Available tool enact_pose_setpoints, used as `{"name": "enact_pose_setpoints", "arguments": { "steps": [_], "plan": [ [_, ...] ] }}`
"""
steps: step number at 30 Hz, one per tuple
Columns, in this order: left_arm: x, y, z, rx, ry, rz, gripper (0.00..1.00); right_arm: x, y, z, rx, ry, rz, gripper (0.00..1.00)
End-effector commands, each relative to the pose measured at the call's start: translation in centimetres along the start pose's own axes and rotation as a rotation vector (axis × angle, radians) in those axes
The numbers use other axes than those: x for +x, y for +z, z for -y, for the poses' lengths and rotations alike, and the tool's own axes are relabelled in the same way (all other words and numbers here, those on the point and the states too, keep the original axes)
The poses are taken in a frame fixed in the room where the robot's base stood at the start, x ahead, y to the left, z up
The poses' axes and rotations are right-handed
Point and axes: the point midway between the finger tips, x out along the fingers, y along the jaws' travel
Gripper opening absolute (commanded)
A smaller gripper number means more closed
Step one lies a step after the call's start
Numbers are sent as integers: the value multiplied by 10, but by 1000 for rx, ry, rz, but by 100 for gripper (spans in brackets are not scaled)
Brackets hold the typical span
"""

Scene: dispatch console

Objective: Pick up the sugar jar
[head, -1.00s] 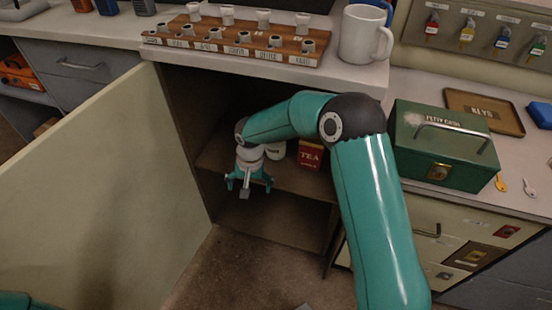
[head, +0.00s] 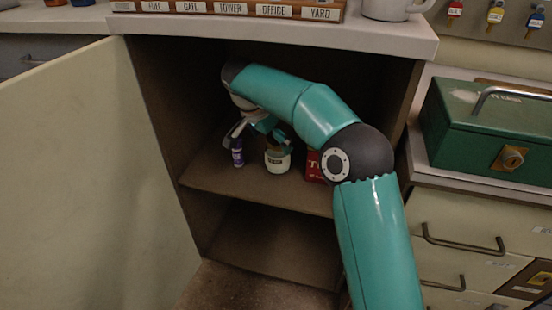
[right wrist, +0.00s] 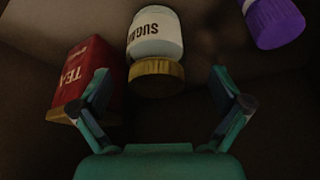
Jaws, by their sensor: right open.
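The sugar jar (head: 277,161), white with a dark label, stands on the upper shelf inside the open cabinet. In the right wrist view the jar (right wrist: 155,33) appears upside down, labelled SUGAR, with a gold lid (right wrist: 157,77) facing my gripper. My right gripper (head: 262,130) is open and empty, just above the jar in the head view. In the wrist view its fingers (right wrist: 160,80) lie either side of the lid with a gap on both sides. I cannot tell how far the lid reaches between them. My left gripper is not in view.
A red tea box (head: 315,166) stands right of the jar, partly behind my arm. A small purple container (head: 238,157) stands to its left. The cabinet door (head: 90,170) is open at left. The shelf (head: 225,178) is clear in front; the countertop (head: 290,32) overhangs.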

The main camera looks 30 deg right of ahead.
Motion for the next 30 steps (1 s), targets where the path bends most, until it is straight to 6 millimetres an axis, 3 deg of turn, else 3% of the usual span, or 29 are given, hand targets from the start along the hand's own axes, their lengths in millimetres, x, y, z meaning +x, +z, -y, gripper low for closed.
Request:
{"name": "enact_pose_setpoints", "arguments": {
  "steps": [3, 9, 17, 30],
  "plan": [
    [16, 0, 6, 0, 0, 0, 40, 21, -1, -4, 4, 3, 1, 100],
    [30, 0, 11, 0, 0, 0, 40, 45, -2, -6, 2, 3, 1, 100],
    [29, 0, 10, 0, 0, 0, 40, 46, -4, -6, 2, 2, 1, 100],
    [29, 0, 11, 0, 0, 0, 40, 46, -4, -6, 2, 2, 1, 30]
  ]
}}
